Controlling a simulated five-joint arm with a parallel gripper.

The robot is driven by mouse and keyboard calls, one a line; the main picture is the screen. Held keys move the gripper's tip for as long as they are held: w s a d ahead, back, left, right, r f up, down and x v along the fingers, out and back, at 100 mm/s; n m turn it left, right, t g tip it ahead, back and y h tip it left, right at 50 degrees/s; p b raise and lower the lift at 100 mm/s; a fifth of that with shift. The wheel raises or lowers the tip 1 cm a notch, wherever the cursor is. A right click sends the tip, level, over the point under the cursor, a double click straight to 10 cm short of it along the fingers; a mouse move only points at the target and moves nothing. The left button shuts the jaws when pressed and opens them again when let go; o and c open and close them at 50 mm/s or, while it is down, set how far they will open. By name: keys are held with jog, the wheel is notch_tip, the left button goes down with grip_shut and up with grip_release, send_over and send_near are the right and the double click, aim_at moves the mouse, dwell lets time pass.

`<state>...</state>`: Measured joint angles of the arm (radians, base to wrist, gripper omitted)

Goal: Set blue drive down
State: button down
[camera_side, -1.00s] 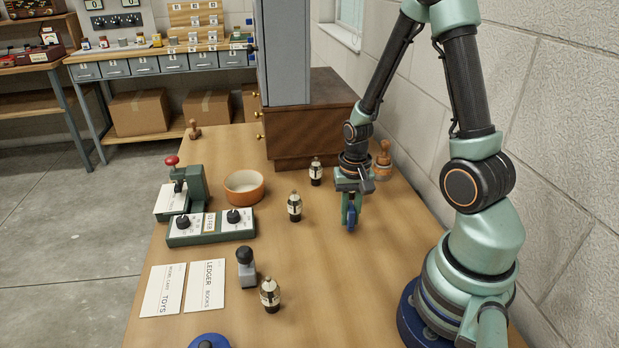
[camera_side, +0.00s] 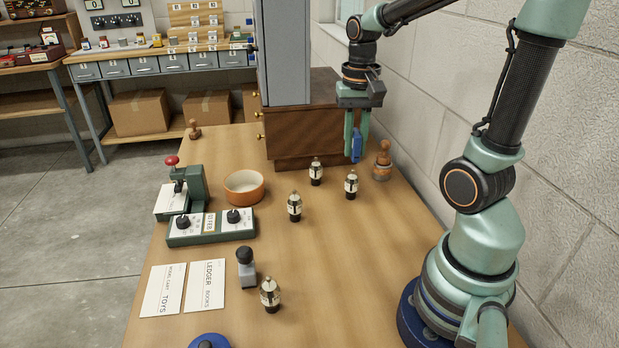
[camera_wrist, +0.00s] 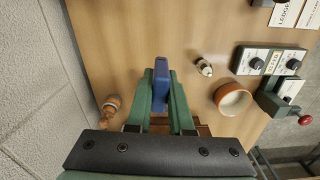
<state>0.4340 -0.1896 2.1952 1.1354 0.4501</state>
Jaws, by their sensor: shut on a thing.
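The blue drive (camera_side: 357,148) is between the green fingers of my gripper (camera_side: 356,146), held in the air near the wooden cabinet at the back right of the table. In the wrist view the drive (camera_wrist: 162,72) sticks out past the fingertips, and both fingers of my gripper (camera_wrist: 161,82) press against its sides. The gripper is shut on it. In the side view a finger partly hides the drive. Bare tabletop (camera_wrist: 125,40) lies under and ahead of it in the wrist view.
A wooden-handled stamp (camera_side: 382,162) stands right of the gripper. An orange bowl (camera_side: 244,186) and a green control box (camera_side: 211,227) are left.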

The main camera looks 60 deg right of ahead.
jog(key=w+a+n, duration=0.1)
jog(key=w+a, duration=1.3)
jog(key=a, duration=0.5)
notch_tip(320, 180, down, 19)
jog(key=shift+w+a+f, duration=0.1)
jog(key=shift+a+f, duration=0.05)
jog(key=shift+f, duration=0.05)
jog(key=shift+f, duration=0.15)
jog(key=c, duration=0.8)
grip_release()
